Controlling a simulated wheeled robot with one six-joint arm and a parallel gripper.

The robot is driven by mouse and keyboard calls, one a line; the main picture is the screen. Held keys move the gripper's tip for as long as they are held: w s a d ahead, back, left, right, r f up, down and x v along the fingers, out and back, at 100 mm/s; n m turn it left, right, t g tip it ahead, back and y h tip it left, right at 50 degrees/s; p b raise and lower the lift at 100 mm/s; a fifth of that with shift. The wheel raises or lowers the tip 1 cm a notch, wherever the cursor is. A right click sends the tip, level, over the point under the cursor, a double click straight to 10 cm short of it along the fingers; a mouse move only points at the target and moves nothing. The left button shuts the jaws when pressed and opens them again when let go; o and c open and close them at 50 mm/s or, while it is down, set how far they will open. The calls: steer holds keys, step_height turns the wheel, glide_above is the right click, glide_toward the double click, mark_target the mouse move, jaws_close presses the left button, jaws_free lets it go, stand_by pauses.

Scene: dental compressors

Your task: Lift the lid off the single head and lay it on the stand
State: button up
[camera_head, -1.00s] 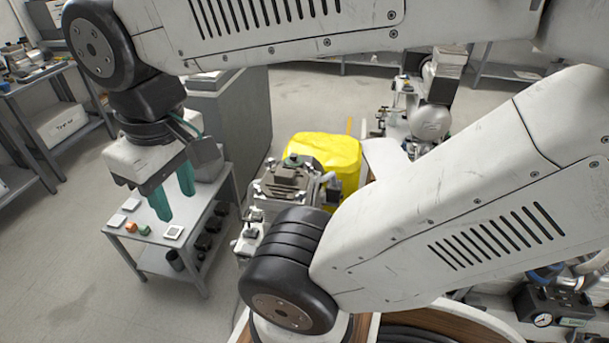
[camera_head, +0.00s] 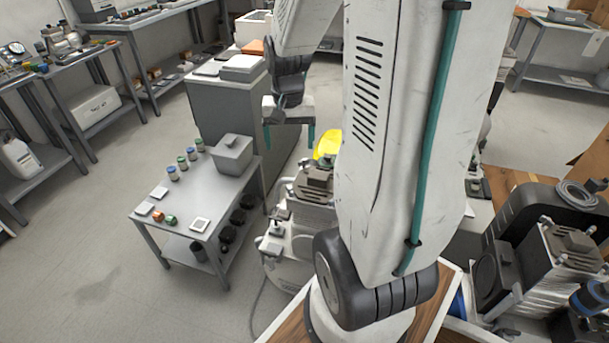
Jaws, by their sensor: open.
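My gripper (camera_head: 289,146) hangs with its two teal fingers pointing down and spread apart, nothing between them. In the picture it is above and slightly left of a compressor with a finned dark head, which I take for the single head. A flat dark lid (camera_head: 316,177) appears to sit on top of that head. My arm hides the compressor's right side. The stand, a grey metal table (camera_head: 185,237), is left of the compressor. Its front middle top is bare.
On the stand are a grey box (camera_head: 232,155), several small jars (camera_head: 183,163), white square pieces (camera_head: 200,225) and orange and green caps (camera_head: 171,219). A grey cabinet (camera_head: 222,105) stands behind it. A yellow object (camera_head: 328,143) is behind the head. Another compressor (camera_head: 560,265) is at right.

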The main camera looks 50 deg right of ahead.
mark_target(318, 174)
steer(key=d+f+m, duration=0.1)
steer(key=d+f, duration=0.2)
steer(key=s+d+f+m, duration=0.1)
steer(key=d+f, duration=0.3)
steer(key=d+f+m, duration=0.1)
steer(key=d+f, duration=0.2)
steer(key=shift+s+d+f+m, duration=0.15)
steer(key=shift+s+m, duration=0.1)
steer(key=shift+m, duration=0.15)
step_height(318, 174, down, 8)
steer(key=shift+s+r, duration=0.1)
steer(key=c, duration=1.5)
